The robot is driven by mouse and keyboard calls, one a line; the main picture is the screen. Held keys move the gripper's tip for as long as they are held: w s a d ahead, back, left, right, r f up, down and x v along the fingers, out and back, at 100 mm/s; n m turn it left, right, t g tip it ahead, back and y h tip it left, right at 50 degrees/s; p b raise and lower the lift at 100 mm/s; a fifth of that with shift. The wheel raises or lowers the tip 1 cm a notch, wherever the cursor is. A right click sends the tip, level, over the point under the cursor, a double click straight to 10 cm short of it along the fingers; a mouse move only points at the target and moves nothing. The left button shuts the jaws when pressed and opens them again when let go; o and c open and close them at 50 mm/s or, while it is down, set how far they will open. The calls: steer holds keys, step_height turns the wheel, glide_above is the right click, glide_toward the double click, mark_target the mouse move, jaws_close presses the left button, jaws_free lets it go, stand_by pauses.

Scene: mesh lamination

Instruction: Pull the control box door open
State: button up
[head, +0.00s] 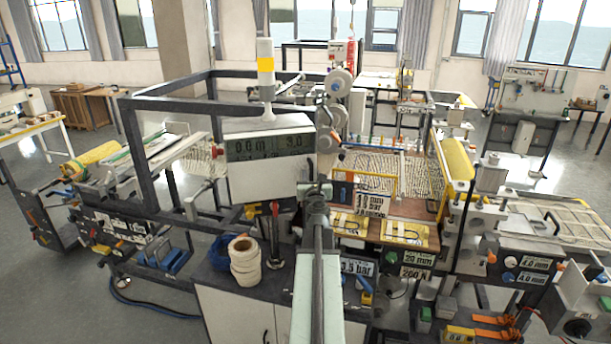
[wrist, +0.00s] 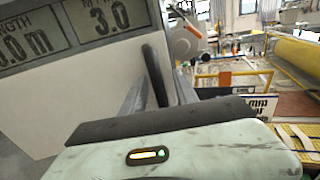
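The control box (head: 268,170) is a white box with a dark display strip, left of the middle in the head view. In the wrist view the control box (wrist: 60,105) fills the upper left, with two grey readouts. A dark upright bar (wrist: 155,75), which looks like the door handle, stands by its right edge. My gripper (wrist: 161,82) has one grey finger on each side of this bar, with a gap on the right. Contact cannot be told. In the head view my gripper (head: 318,190) is by the box's lower right; its fingertips are unclear. The door looks shut.
A cabinet top below the box holds white tape rolls (head: 245,262) and a red-handled tool (head: 275,220). A dark frame (head: 150,160) stands around the box's left. Value signs (head: 372,205) and a yellow roller (head: 457,160) are to the right.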

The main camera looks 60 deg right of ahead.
steer(key=shift+a, duration=0.1)
jaws_close()
stand_by(0.7)
steer(key=shift+w+r, duration=0.1)
steer(key=shift+w, duration=0.05)
stand_by(0.5)
